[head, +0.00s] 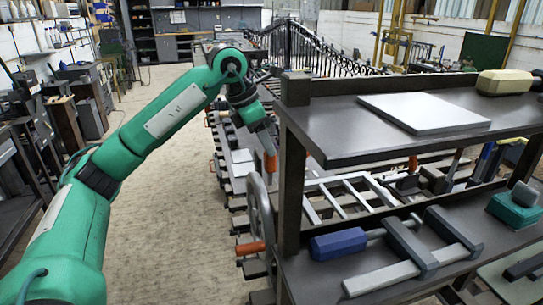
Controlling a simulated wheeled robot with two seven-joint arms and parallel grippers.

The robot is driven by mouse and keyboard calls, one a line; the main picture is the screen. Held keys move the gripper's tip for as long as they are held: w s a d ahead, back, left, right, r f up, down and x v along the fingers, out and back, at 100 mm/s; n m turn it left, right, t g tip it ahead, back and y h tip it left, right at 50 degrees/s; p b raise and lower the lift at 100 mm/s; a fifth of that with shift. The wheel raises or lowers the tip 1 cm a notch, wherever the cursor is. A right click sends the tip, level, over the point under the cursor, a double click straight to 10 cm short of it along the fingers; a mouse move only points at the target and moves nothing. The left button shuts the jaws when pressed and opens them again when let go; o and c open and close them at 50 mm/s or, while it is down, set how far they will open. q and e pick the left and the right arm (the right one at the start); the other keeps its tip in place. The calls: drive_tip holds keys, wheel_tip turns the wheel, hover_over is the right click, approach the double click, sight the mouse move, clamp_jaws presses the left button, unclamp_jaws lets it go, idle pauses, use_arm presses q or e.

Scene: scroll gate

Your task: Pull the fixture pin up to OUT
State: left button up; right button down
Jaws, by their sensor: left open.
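My left arm reaches in from the left, and its gripper (267,148) points down over the long bench behind the shelf unit. The gripper is open. Its fingertips are small and partly hidden by the shelf post. An orange piece (271,164) shows right at the fingertips. I cannot tell whether it is the fixture pin's handle or whether the fingers touch it. No OUT mark can be read. My right gripper is not in view.
A dark two-tier shelf unit (291,200) stands close at the right, with a grey plate (424,113) on top and a blue-handled clamp (338,244) below. A handwheel (262,215) is beside its post. The floor (175,235) at the left is clear.

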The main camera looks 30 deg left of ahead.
use_arm(q)
drive_tip(key=v, duration=0.8)
drive_tip(key=shift+r, duration=0.2)
